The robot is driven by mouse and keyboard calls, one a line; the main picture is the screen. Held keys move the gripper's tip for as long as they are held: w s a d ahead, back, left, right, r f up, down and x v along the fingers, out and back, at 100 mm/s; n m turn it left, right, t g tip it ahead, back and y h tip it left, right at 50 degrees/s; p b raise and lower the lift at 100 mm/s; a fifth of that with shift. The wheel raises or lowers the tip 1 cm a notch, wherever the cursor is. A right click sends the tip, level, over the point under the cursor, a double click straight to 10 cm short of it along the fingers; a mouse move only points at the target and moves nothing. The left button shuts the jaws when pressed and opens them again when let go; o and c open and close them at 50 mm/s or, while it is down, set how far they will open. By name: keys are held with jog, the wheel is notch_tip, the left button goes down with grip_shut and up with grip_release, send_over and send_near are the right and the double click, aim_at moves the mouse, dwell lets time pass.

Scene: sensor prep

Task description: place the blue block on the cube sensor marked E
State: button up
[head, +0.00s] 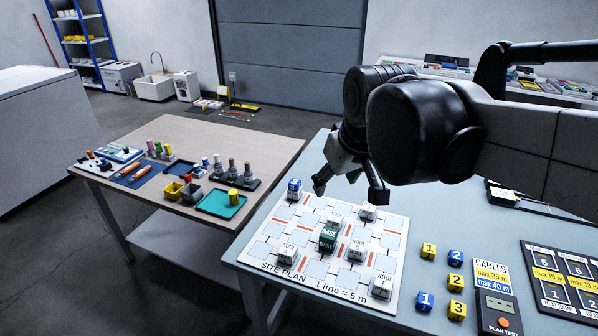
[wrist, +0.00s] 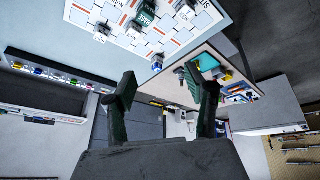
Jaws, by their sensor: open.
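A blue block (head: 294,184) sits on top of a pale cube at the far left corner of the site plan board (head: 263,250); the wrist view shows a small blue-and-white shape (wrist: 158,62) near the board's edge. Other blue blocks, marked 2 (head: 455,257) and 1 (head: 424,301), lie on the table right of the board. White node cubes stand on the board, such as a near one (head: 382,285) and a left one (head: 287,252); I cannot read an E on any. My gripper (head: 349,190) is open and empty above the board's far side.
A green base cube (head: 328,238) stands mid-board. Yellow blocks (head: 428,251) and a plan test device (head: 496,312) are at right. A wooden table (head: 190,128) with trays and tools stands at left, beyond a gap.

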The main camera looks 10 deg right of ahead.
jog(key=s+f+m+t, duration=0.1)
jog(key=s+f+m, duration=0.1)
jog(key=s+f, duration=0.4)
jog(key=s, duration=0.4)
jog(key=shift+s+t, duration=0.25)
jog(key=shift+t, duration=0.05)
jog(key=shift+d+f, duration=0.1)
